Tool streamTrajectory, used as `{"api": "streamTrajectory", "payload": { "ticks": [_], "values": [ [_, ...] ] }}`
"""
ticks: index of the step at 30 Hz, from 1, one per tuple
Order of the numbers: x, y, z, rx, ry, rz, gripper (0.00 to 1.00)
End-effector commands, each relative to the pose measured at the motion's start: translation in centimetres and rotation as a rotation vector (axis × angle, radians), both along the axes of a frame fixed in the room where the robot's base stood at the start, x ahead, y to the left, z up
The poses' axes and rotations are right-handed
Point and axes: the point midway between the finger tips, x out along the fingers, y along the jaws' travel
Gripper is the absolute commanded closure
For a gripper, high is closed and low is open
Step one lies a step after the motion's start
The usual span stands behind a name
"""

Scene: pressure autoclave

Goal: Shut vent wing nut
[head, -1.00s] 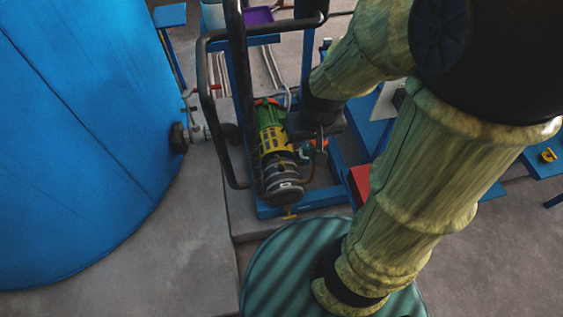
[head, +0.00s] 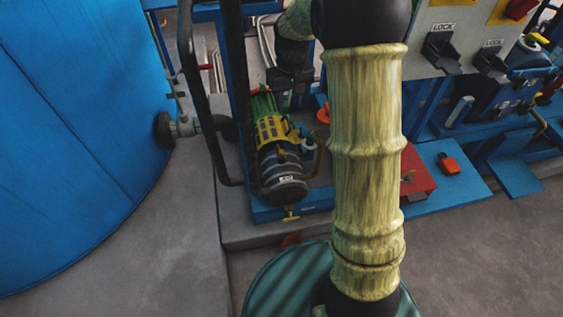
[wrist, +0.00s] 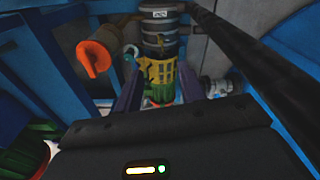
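I cannot clearly identify the vent wing nut. A small yellow wing-shaped piece (head: 290,215) sticks out below the front end of the pump in the head view, and I cannot tell whether it is the vent's. The green, yellow and grey pump (head: 283,185) sits inside the blue frame; it also shows in the wrist view (wrist: 160,45). My gripper (head: 289,82) is above and behind the pump's green end, partly hidden by my arm.
A large blue tank (head: 75,130) stands at left, with a pipe fitting (head: 180,127) toward the pump. A dark tube rail (head: 205,100) rises beside the pump. An orange part (wrist: 92,57) is left of my fingers. A red box (head: 418,172) and LOCK levers are right.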

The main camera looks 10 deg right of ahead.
Motion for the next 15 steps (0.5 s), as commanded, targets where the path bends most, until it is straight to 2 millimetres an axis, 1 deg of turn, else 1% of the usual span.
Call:
{"api": "streamTrajectory", "payload": {
  "ticks": [1, 12, 15],
  "values": [
    [1.1, 0.0, -3.0, -0.001, 0.006, 0.01, 0.6],
    [7.2, -0.2, -13.4, -0.004, 0.062, 0.08, 0.6],
    [8.3, -0.2, -15.4, -0.004, 0.075, 0.097, 0.6]
  ]
}}
